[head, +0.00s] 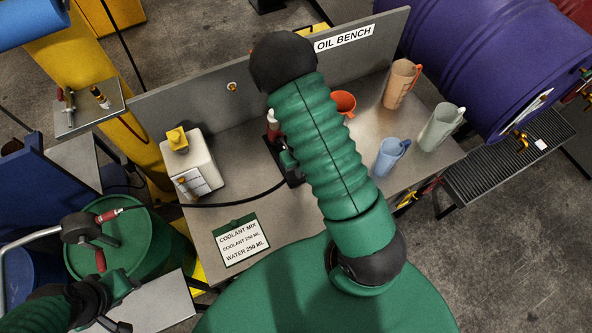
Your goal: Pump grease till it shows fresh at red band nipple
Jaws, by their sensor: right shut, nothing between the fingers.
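My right arm crosses the middle of the head view and covers part of the bench. My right gripper (289,160) shows only in part at the arm's left edge, shut and empty, beside a dark plate-like fixture on the bench. A black hose (225,204) runs from a red fitting (110,215) over the green drum (140,240) to this fixture. A small red and white piece (273,122) stands there. I cannot make out a red band nipple or any grease. My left gripper (125,298) is at lower left near the drum; its jaws are unclear.
The bench carries a white canister (192,163), a coolant card (240,241), an orange funnel-like cup (344,103) and several jugs, including a blue one (390,156). A purple drum (480,55) lies at upper right. A grey back panel (190,92) edges the bench.

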